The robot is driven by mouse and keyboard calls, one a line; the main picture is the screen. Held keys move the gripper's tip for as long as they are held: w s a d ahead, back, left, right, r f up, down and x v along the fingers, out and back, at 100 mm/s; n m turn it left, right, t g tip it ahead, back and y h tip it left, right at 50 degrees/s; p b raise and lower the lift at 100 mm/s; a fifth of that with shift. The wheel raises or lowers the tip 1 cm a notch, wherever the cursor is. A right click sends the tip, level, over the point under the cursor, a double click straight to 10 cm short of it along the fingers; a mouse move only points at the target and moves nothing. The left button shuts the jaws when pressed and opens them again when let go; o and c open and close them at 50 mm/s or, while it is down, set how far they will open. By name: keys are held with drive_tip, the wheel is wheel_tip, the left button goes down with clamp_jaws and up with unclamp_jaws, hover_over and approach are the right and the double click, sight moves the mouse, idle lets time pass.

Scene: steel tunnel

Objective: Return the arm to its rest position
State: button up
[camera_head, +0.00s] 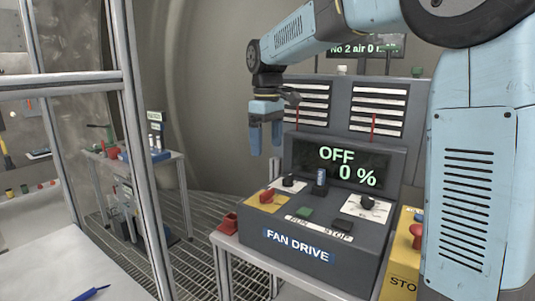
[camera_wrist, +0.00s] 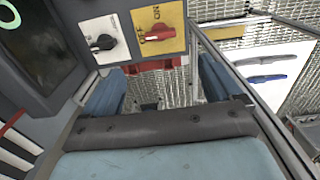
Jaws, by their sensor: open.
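My gripper (camera_head: 265,138) hangs from my raised blue arm, pointing down, in the head view. It is above and left of the dark grey fan drive console (camera_head: 255,228), apart from it. Its two blue fingers are spread with nothing between them. In the wrist view my gripper (camera_wrist: 160,98) also shows apart fingers, with grating and a red part (camera_wrist: 155,66) beyond them. The console display (camera_head: 345,165) reads OFF and 0 %.
The console carries a red switch (camera_head: 267,196), dark knobs and a green button (camera_head: 304,212). A yellow box with a red button (camera_head: 416,232) stands at right. A metal frame post (camera_head: 135,130) rises at left. A white table with a blue pen (camera_head: 90,293) is at lower left.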

drive_tip(key=shift+r, duration=0.2)
drive_tip(key=s+d+f+m+t, duration=0.2)
drive_tip(key=s+d+m, duration=0.3)
drive_tip(key=s+d, duration=0.4)
drive_tip(key=s+d+f+m+t, duration=0.3)
drive_tip(key=s+d, duration=0.6)
drive_tip(key=s, duration=0.7)
drive_tip(key=f+m, duration=0.1)
drive_tip(key=m, duration=0.1)
drive_tip(key=shift+s+d+f+m+t, duration=0.25)
drive_tip(key=shift+s+f+m+t, duration=0.05)
drive_tip(key=shift+s+f, duration=0.1)
